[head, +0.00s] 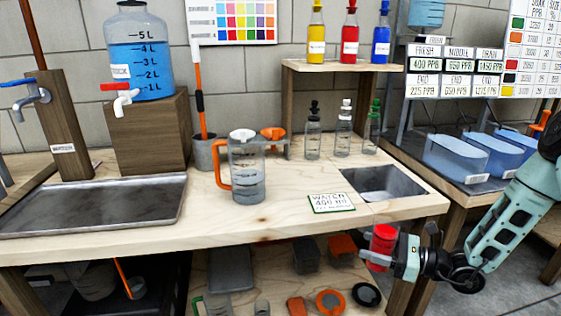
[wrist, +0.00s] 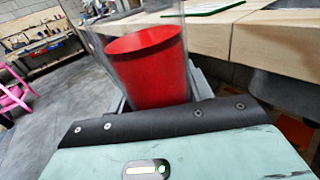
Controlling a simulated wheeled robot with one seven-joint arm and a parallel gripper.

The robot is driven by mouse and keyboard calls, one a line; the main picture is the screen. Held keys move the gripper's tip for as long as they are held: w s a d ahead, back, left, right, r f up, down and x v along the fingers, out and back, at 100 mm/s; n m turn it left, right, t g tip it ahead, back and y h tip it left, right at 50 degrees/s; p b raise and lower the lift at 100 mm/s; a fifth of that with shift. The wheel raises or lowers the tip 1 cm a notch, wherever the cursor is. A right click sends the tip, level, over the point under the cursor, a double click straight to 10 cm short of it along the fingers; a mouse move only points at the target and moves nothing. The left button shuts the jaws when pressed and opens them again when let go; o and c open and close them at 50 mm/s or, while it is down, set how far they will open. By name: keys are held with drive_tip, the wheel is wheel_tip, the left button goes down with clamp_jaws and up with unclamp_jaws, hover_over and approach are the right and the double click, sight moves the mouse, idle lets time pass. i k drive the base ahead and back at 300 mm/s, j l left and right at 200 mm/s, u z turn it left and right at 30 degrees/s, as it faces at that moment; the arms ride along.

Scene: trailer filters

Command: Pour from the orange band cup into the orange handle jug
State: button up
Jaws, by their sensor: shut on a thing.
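The orange handle jug (head: 249,178) is clear, with dark marks, a white piece at its top and an orange handle on its left. It stands upright on the wooden bench, left of the middle. My gripper (head: 389,248) is at the lower right, just off the bench's front edge, and is shut on a clear cup (head: 383,243) with red in it. In the wrist view, the red part of the cup (wrist: 148,65) sits inside clear walls. I cannot make out an orange band. My gripper is well to the right of the jug, apart from it and lower.
An orange funnel (head: 273,133) and small dropper bottles (head: 343,137) stand behind. A metal tray (head: 95,205) is at left.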

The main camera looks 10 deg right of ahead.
sight(247, 151)
drive_tip(key=j+z, duration=0.2)
drive_tip(key=j, duration=0.45)
drive_tip(key=j+z, duration=0.25)
drive_tip(key=j, duration=0.4)
drive_tip(key=k+j+z, duration=0.2)
drive_tip(key=j, duration=0.45)
